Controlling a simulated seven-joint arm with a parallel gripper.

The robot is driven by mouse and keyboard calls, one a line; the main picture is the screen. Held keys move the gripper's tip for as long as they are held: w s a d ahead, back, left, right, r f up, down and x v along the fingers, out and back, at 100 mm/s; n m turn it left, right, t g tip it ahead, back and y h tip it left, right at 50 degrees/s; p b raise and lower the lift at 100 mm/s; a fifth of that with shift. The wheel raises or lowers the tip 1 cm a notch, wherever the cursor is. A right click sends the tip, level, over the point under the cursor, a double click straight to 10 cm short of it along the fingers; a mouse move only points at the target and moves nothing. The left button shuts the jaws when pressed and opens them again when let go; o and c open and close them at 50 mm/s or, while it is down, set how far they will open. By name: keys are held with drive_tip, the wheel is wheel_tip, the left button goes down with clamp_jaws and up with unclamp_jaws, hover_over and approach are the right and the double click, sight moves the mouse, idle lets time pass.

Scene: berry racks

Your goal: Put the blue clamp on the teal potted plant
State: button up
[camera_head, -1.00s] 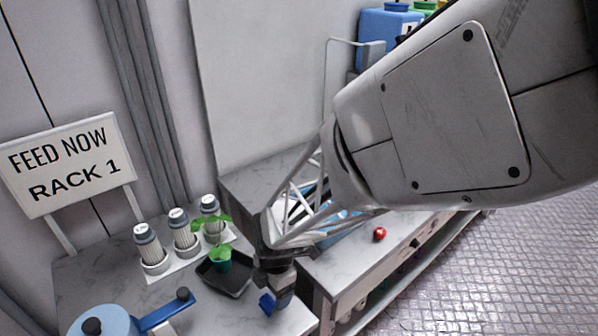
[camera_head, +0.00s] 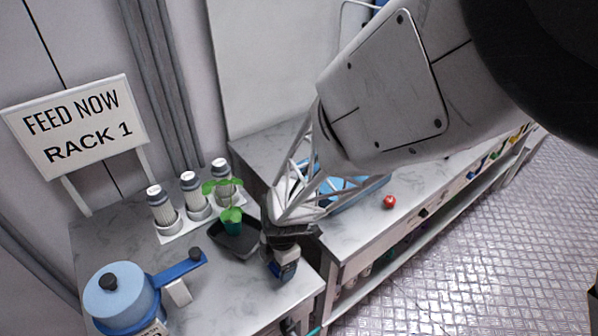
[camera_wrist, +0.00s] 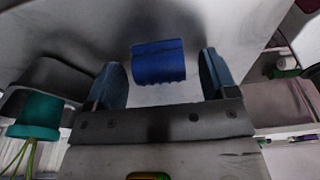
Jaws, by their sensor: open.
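The blue clamp (camera_wrist: 158,62) lies on the marbled bench top in the wrist view, in the gap between my fingers. My gripper (camera_wrist: 160,80) is open, with one finger on each side of the clamp and a visible space at both sides. In the head view my gripper (camera_head: 283,268) is low over the bench's front right corner and mostly hides the clamp. The teal potted plant (camera_head: 232,220), a teal pot with green leaves, stands upright in a dark tray, left of and behind my gripper. The pot also shows at the left of the wrist view (camera_wrist: 38,112).
The black tray (camera_head: 246,250) is close to my gripper. Several grey-capped cylinders (camera_head: 190,190) stand behind the plant. A light blue pot-like device (camera_head: 122,295) with a blue arm is at front left. A red ball (camera_head: 389,202) lies on the right bench, near a blue tray (camera_head: 360,190).

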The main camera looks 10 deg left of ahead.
drive_tip(key=shift+c, duration=0.2)
idle(0.3)
drive_tip(key=c, duration=1)
drive_tip(key=shift+r, duration=0.8)
wheel_tip(320, 180, up, 2)
drive_tip(key=shift+r, duration=0.1)
drive_tip(key=s+d, duration=0.3)
drive_tip(key=s, duration=0.1)
drive_tip(key=s+d, duration=0.3)
drive_tip(key=s, duration=0.1)
drive_tip(key=s+d+r, duration=0.1)
drive_tip(key=s+d, duration=0.2)
drive_tip(key=s, duration=0.2)
drive_tip(key=shift+d+r, duration=0.1)
drive_tip(key=shift+d, duration=0.2)
